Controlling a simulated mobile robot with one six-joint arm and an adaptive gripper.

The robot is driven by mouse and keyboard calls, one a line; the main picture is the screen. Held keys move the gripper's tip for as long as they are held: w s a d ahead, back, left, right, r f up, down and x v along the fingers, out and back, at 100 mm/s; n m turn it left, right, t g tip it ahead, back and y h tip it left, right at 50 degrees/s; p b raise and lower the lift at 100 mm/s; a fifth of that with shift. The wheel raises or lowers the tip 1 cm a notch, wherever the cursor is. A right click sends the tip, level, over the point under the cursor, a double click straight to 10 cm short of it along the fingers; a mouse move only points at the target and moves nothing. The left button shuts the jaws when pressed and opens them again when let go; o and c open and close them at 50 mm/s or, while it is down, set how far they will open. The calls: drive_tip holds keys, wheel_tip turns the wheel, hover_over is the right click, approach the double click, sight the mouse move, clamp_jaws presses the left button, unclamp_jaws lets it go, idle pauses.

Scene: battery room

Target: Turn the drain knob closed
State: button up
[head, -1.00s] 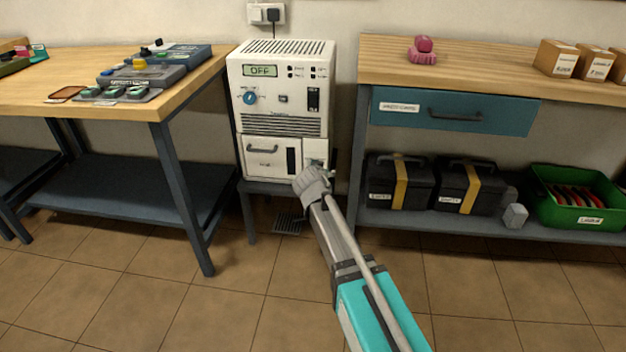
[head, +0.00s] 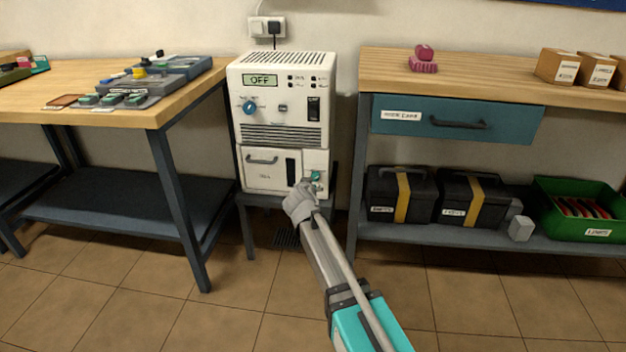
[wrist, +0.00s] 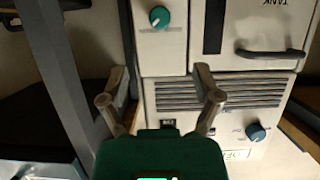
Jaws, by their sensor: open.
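The drain knob (head: 315,176) is a small teal knob on the white panel at the lower right of the machine (head: 285,135). In the wrist view the machine appears upside down, and the round teal knob (wrist: 159,17) is at the top, with a faint pale mark on it. My gripper (head: 298,200) is in front of the machine, just below and left of the knob in the head view. In the wrist view my gripper (wrist: 160,73) has its two fingers spread wide, empty, with the knob beyond and between them. They appear clear of it.
The machine's display reads OFF, and a blue dial (head: 250,106) is on its upper front. A tank handle (wrist: 270,53) is beside the knob panel. A table leg (wrist: 68,90) runs close by my gripper. Workbenches (head: 185,110) stand on both sides; the floor in front is clear.

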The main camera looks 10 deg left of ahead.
sight(315, 178)
drive_tip(key=b+x, duration=0.5)
drive_tip(key=x, duration=0.8)
drive_tip(key=shift+f, duration=0.1)
